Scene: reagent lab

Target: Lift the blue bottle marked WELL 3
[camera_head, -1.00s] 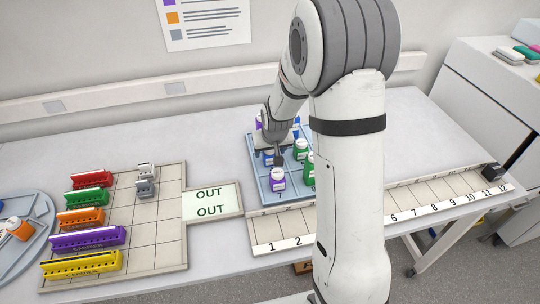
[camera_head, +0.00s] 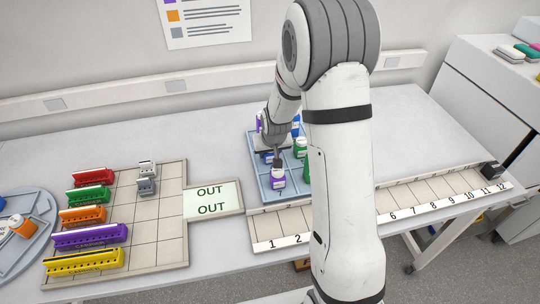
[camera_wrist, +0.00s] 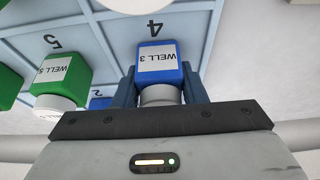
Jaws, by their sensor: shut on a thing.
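The blue bottle marked WELL 3 (camera_wrist: 157,58) is between the two fingers of my gripper (camera_wrist: 160,82) in the wrist view, with its label upside down in the picture. My gripper is shut on it, and its white-grey cap faces the palm. I cannot tell whether its base touches the tray. In the head view my gripper (camera_head: 277,160) is low over the left part of the blue tray (camera_head: 256,184). Blue (camera_head: 267,157) shows beside the fingers there, but its label is too small to read.
A green bottle marked WELL 5 (camera_wrist: 62,75) stands near the held bottle. A purple bottle (camera_head: 278,180) and a green bottle (camera_head: 300,148) stand close to my gripper. Coloured racks (camera_head: 90,236) and the OUT plate (camera_head: 212,201) are left; the bench behind the tray is clear.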

